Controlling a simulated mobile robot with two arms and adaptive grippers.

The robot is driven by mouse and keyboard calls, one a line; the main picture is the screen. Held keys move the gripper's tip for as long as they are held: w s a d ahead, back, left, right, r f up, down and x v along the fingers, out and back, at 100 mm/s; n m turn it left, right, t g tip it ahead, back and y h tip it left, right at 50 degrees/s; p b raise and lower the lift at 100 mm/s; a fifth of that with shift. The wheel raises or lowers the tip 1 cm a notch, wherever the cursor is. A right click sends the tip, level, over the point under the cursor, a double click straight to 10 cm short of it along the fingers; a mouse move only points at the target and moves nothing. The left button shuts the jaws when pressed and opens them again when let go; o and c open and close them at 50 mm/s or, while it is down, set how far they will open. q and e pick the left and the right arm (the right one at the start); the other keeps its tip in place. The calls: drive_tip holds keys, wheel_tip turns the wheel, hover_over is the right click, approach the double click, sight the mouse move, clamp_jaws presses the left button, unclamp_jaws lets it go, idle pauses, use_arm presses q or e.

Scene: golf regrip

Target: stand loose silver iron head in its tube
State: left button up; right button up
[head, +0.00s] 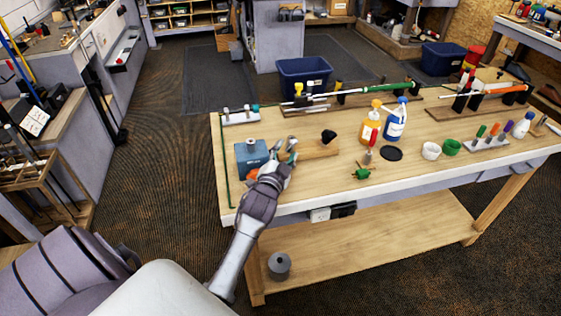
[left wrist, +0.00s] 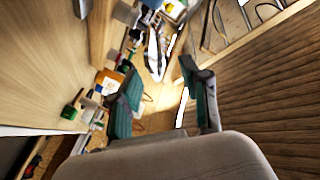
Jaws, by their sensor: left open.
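My left gripper (head: 287,153) is over the front left of the workbench, just right of the blue vise (head: 250,157). In the left wrist view its two teal-padded fingers (left wrist: 163,100) stand apart, with no object seen held between them. I cannot clearly make out a loose silver iron head; the gripper and arm hide part of the bench there. A pale rack (head: 240,117) with short upright pieces stands at the back left corner. A rack of coloured tubes (head: 485,141) stands at the right. I cannot tell which tube the iron head belongs to. My right gripper is not in view.
A wooden block (head: 317,150) with a dark head lies right of the gripper. An orange bottle (head: 370,123), blue-white bottle (head: 396,119), white cup (head: 431,151) and green cup (head: 451,147) stand further right. Clubs lie along the back. The front middle of the bench is mostly clear.

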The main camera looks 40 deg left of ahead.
use_arm(q)
drive_tip(key=v, duration=0.5)
drive_tip(key=shift+s+r, duration=0.2)
drive_tip(key=shift+r, duration=0.05)
idle(0.5)
